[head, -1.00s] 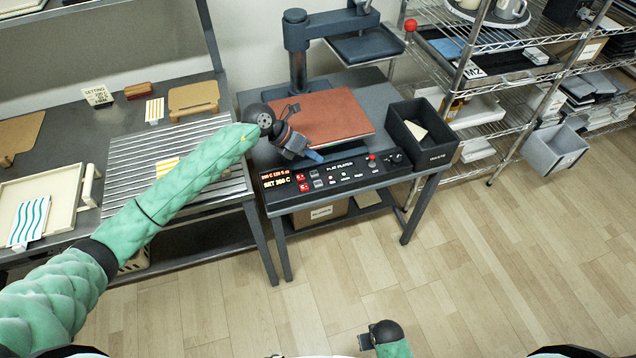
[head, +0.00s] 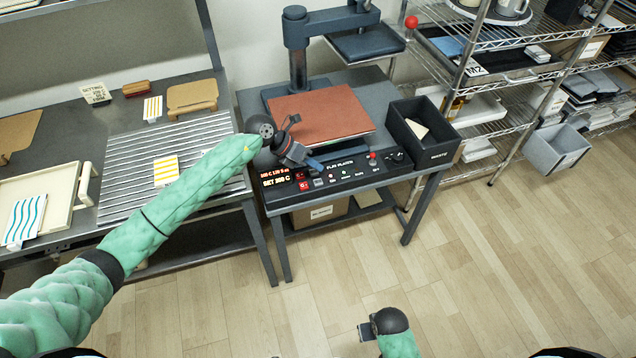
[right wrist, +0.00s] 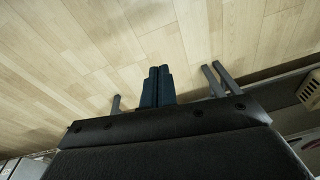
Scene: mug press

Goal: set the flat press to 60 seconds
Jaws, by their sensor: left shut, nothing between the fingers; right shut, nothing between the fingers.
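The flat press (head: 300,50) stands on a dark table, with its brown-red platen pad (head: 330,115) in front of its post. Its black control panel (head: 355,172) runs along the table's front edge, with red and dark buttons and a red-lit display (head: 276,176); the display's small text is too blurred to read surely. My left gripper (head: 316,165) is shut and empty, with its blue fingertips low over the panel's left part, near the buttons beside the display. I cannot tell whether it touches a button. My right gripper (right wrist: 157,85) is shut and empty over bare floor.
A black open bin (head: 440,155) stands at the table's right end. A ribbed metal rack (head: 120,150) with a striped card on it lies to the left. Wire shelves (head: 520,80) stand at the right. The floor in front is clear.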

